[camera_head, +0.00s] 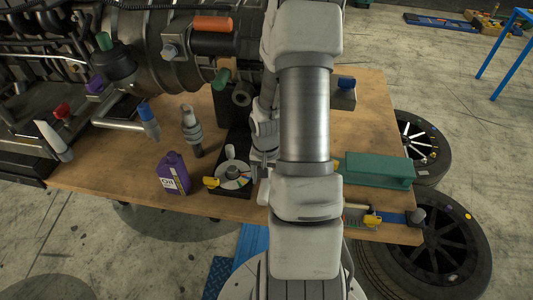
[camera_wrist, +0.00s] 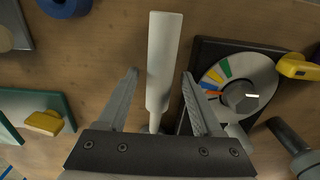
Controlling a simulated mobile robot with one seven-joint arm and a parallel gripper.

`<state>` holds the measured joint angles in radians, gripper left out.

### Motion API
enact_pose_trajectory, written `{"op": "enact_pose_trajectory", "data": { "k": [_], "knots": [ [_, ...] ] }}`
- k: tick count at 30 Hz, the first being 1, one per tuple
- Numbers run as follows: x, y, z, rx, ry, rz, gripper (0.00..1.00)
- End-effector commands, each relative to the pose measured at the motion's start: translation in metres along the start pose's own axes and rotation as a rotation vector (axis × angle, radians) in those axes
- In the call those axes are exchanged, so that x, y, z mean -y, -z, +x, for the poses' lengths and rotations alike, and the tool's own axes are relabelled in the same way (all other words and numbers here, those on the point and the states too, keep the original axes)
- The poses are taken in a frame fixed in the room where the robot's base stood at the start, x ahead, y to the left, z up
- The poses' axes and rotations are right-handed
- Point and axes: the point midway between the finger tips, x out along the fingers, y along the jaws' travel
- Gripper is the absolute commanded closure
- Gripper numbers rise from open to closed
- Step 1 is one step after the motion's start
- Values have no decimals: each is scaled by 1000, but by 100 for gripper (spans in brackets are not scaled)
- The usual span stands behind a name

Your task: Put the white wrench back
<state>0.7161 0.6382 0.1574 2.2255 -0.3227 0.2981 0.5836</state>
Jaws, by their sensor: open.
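A white, smooth tool handle with a thin metal shaft, which I take as the white wrench (camera_wrist: 163,52), lies over the wooden table in the wrist view. My gripper (camera_wrist: 160,74) is open, with one finger on each side of the handle. Gaps show between handle and fingers. The lower end of the tool is hidden by the gripper body. In the head view my arm hides this tool. Another white-handled piece (camera_head: 52,139) stands tilted at the left end of the table; I cannot tell what it is.
A dark box with a coloured dial (camera_wrist: 236,80) is just right of the fingers, close by. A green box (camera_head: 378,170) with a yellow latch is to the other side. A purple oil bottle (camera_head: 173,174) stands left on the table (camera_head: 110,175). A large engine (camera_head: 175,45) fills the back.

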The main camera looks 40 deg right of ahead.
Motion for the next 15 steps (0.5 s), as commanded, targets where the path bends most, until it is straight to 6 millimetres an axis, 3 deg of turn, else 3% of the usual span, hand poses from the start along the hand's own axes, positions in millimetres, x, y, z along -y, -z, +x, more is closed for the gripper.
{"op": "enact_pose_trajectory", "data": {
  "k": [15],
  "knots": [
    [-2,-2,-92,-7,1,0,33]
  ]
}}
